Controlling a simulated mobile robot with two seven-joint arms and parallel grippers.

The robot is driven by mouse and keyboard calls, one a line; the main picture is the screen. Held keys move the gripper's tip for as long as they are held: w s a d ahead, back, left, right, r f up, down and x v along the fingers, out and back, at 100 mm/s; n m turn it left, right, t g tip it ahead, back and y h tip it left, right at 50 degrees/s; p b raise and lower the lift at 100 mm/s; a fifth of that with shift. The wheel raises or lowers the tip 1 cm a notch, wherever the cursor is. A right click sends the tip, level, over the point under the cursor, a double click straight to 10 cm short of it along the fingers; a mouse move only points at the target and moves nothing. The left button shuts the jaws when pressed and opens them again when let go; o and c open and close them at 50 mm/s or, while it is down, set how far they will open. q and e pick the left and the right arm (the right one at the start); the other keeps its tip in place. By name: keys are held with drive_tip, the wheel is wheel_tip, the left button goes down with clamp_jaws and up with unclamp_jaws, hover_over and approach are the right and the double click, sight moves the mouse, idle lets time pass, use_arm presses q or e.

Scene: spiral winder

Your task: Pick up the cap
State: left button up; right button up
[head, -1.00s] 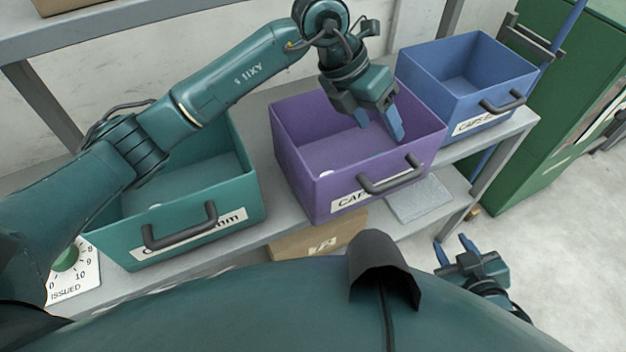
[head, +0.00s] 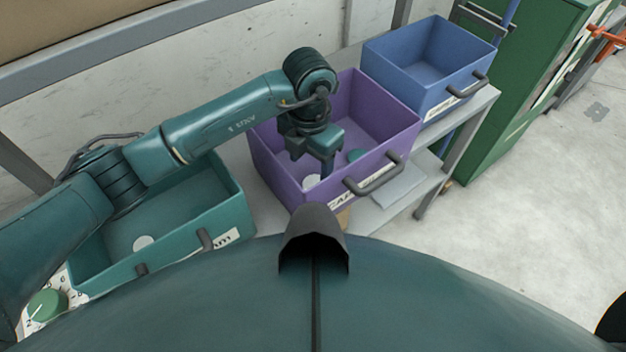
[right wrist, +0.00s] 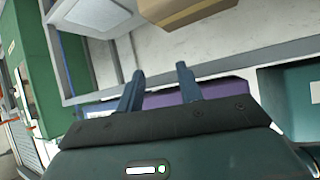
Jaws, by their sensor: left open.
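My left gripper (head: 322,172) points down inside the purple bin (head: 278,178); its jaws are open. A white cap (head: 312,181) lies on the bin floor, just left of the fingertips in the head view. A teal cap (head: 355,154) lies further right in the same bin. Another white cap (head: 142,243) lies in the teal bin (head: 228,192). I cannot tell whether a finger touches the white cap. My right gripper (right wrist: 161,76) shows in the right wrist view, with its two blue fingers apart and nothing between them.
A blue bin (head: 415,95) stands beyond the purple one on the grey shelf (head: 455,125). Dark handles stick out from the bins' fronts. A green cabinet (head: 520,95) stands at the right. The floor (head: 545,190) in front of it is clear.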

sight(313, 182)
use_arm(q)
drive_tip(key=shift+d+f+p, duration=0.15)
drive_tip(key=shift+f+p, duration=0.15)
drive_tip(key=shift+f, duration=1.05)
drive_tip(key=shift+d+f+p, duration=0.15)
drive_tip(key=shift+f+p, duration=0.1)
drive_tip(key=shift+f, duration=1.05)
drive_tip(key=c, duration=0.8)
drive_tip(key=shift+c, duration=0.2)
